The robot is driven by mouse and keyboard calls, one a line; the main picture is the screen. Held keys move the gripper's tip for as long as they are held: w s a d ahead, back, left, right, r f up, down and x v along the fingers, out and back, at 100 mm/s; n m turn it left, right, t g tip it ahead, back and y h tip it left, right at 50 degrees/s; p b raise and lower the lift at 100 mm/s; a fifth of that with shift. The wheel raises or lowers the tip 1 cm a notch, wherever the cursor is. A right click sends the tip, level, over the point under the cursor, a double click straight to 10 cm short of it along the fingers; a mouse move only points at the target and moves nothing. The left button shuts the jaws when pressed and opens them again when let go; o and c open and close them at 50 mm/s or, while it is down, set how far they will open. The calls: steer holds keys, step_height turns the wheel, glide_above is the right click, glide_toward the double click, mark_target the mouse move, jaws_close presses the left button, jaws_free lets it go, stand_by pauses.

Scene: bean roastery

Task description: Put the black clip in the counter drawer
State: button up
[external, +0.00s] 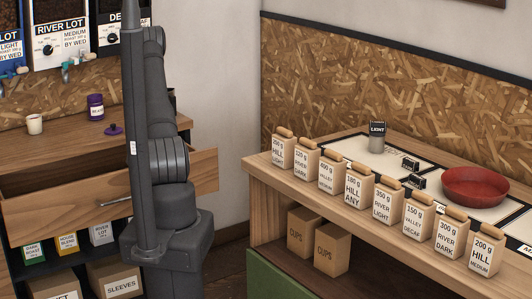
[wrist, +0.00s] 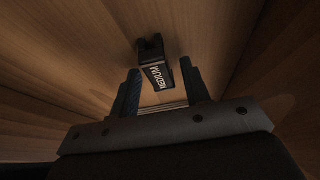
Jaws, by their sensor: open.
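A black clip (wrist: 151,47) with a black label reading MEDIUM shows in the wrist view, lying on a wooden surface with wooden walls around it, which looks like the drawer's inside. My gripper (wrist: 160,67) is open, its two fingers apart on either side of the label's near part; I cannot tell whether they touch it. The counter drawer (external: 70,212) is pulled open at the left of the external view. My gripper is hidden behind my arm there. Two more small black clip-like items (external: 418,181) lie on the right-hand counter.
A white cup (external: 34,124), purple jar (external: 96,106) and purple lid (external: 113,130) stand above the drawer.

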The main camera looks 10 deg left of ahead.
steer(key=v, duration=1.2)
steer(key=x, duration=1.2)
steer(key=shift+s+f, duration=0.1)
steer(key=shift+f, duration=0.1)
step_height(320, 180, up, 2)
steer(key=shift+r, duration=0.75)
